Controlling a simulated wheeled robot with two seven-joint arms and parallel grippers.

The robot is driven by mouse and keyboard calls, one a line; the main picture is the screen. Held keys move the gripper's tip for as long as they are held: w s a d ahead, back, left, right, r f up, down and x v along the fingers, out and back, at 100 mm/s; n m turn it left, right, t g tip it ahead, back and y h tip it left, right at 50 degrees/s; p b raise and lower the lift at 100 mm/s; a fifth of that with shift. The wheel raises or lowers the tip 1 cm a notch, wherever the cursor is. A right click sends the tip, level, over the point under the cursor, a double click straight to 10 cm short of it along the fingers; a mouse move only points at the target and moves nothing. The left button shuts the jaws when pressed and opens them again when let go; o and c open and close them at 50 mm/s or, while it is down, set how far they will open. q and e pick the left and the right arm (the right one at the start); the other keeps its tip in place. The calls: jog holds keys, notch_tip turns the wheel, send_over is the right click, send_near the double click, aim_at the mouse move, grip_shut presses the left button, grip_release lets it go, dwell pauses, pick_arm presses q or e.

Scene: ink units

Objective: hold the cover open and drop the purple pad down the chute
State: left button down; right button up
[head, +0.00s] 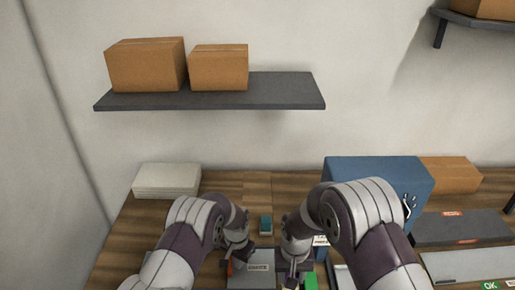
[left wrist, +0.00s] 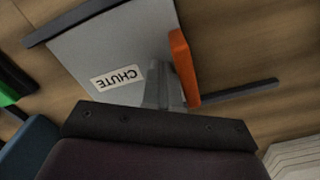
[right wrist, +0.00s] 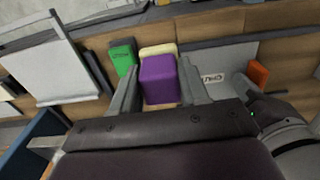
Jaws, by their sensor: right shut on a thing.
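The purple pad (right wrist: 160,82) is between the fingers of my right gripper (right wrist: 158,92), which is shut on it; a cream part shows just behind it. In the head view my right gripper (head: 294,270) is right of the grey cover, and the pad is hard to make out. The cover (left wrist: 125,40) bears a CHUTE label; I cannot tell whether it is raised. It also shows in the head view (head: 258,257). An orange tab (left wrist: 183,65) stands at its edge. My left gripper (left wrist: 165,95) looks shut and empty, its fingers beside the tab.
A green block (right wrist: 122,58) is close to the pad. A teal block (head: 265,225) lies behind the cover. A blue box (head: 375,170) stands right, beside my right arm. A white stack (head: 166,181) is at back left. Dark and pale trays (head: 460,228) lie far right.

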pick_arm(q)
jog(key=shift+a, duration=5.2)
pick_arm(e)
jog(key=w+a, duration=0.8)
jog(key=w, duration=0.2)
jog(key=shift+f, duration=0.45)
jog(key=shift+s+d+f, duration=0.15)
jog(key=shift+f, duration=0.6)
jog(key=shift+s+d+f, duration=0.1)
jog(key=shift+s+f, duration=0.1)
jog(key=shift+f, duration=0.6)
jog(key=shift+s+d+f, duration=0.15)
jog(key=shift+f, duration=0.6)
jog(key=o, duration=1.6)
